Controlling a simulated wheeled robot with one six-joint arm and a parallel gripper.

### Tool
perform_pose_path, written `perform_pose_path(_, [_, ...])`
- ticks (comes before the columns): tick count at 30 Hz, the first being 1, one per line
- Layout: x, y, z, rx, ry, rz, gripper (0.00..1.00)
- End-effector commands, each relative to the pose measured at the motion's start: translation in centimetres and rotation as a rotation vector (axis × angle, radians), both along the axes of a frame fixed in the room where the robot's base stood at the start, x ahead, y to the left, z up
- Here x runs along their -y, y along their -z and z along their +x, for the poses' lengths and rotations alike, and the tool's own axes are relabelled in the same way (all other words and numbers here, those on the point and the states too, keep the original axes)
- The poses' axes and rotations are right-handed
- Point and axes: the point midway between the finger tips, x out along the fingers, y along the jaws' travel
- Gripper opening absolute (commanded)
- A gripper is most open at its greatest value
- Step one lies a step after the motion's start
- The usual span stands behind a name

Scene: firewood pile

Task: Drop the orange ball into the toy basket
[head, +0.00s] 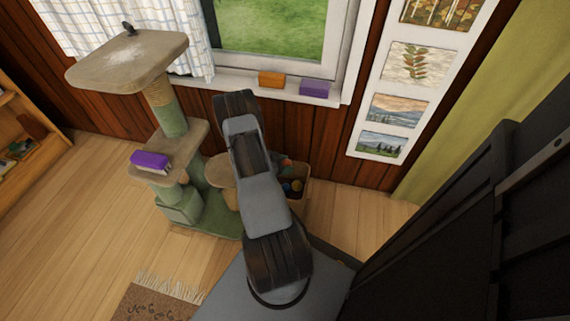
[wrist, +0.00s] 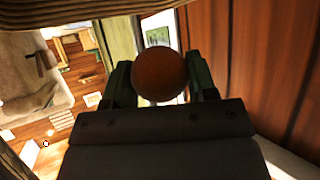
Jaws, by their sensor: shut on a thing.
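The orange ball (wrist: 159,72) shows in the wrist view, dark and shaded, held between the two green fingers of my gripper (wrist: 159,84). My gripper is shut on it and the ball is off the floor. In the head view the ball and fingers are hidden behind my arm. The toy basket (head: 298,199) is a brown box on the floor by the wall in the head view. It holds several coloured toys, and my arm hides its left part. The basket cannot be made out in the wrist view.
A cat tree (head: 174,125) with beige platforms stands left of the basket, a purple block (head: 150,161) on one platform. An orange block (head: 271,79) and another purple block (head: 315,88) lie on the windowsill. A yellow-green curtain (head: 466,100) hangs at right. Open floor lies at lower left.

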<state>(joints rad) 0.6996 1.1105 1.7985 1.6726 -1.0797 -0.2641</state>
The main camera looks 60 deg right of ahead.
Motion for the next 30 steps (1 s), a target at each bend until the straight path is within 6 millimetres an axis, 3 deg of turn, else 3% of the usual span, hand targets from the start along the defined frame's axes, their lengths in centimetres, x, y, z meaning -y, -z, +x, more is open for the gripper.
perform_pose_path(9, [0.0,0.4,0.0,0.0,0.0,0.0,0.3])
perform_pose_path(10, [0.0,0.4,0.0,0.0,0.0,0.0,0.54])
perform_pose_path(19, [0.0,0.4,0.0,0.0,0.0,0.0,0.82])
perform_pose_path(26, [0.0,0.3,0.0,0.0,0.0,0.0,0.82])
perform_pose_path(30, [0.0,-0.7,0.0,0.001,0.0,-0.001,0.82])
